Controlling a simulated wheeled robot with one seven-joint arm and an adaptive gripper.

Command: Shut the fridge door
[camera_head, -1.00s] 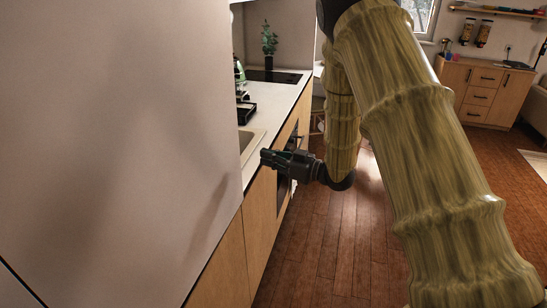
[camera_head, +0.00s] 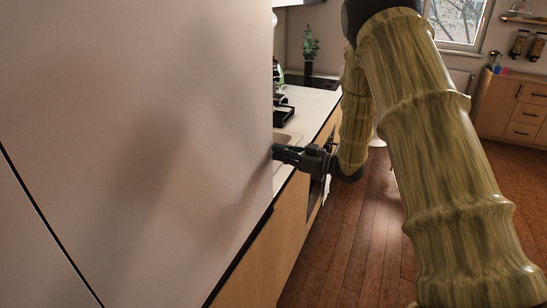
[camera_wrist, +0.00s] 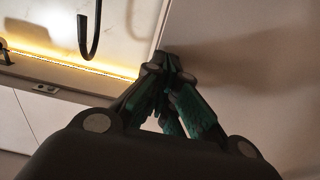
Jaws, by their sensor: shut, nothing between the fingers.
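A large, plain pale panel (camera_head: 140,130), which looks like the fridge door, fills the left half of the head view. Its upright right edge cuts across the view of the counter. I cannot tell how far it stands open. My gripper (camera_head: 279,152) is shut and empty at that edge, pointing left, its tips partly hidden behind the panel. In the wrist view the shut fingertips (camera_wrist: 168,62) are close to the edge of a pale panel (camera_wrist: 250,75) on the right. I cannot tell whether they touch it.
A counter (camera_head: 312,100) with a sink, a dark hob (camera_head: 312,82) and a plant (camera_head: 310,45) runs behind the panel. Wooden floor (camera_head: 340,235) is clear beside the low cabinets. A dark curved hook shape (camera_wrist: 90,30) hangs in the wrist view.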

